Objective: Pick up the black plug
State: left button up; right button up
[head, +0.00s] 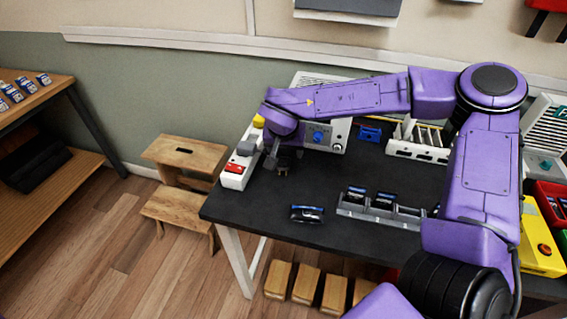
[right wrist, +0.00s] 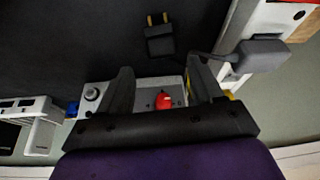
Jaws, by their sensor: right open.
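The black plug (right wrist: 160,42) lies on the dark table top in the right wrist view, with its two brass prongs pointing to the top of the picture. In the head view the plug (head: 283,172) shows small, just below my right gripper (head: 280,158), near the table's left end. In the right wrist view my right gripper (right wrist: 160,66) is open, its two fingers apart and nothing between them. The plug is just beyond the fingertips, roughly in line with the gap. My left gripper is not in view.
A white power strip (head: 231,181) with a red switch and a grey plug (head: 246,147) stands at the table's left edge. A grey box with a blue knob (head: 318,137) is behind.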

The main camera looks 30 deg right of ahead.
aim_at(284, 158)
jog(key=x, duration=0.4)
jog(key=shift+a+f, duration=0.3)
jog(key=shift+f, duration=0.1)
jog(key=shift+r, duration=0.1)
jog(key=shift+c, duration=0.7)
jog(key=c, duration=1.1)
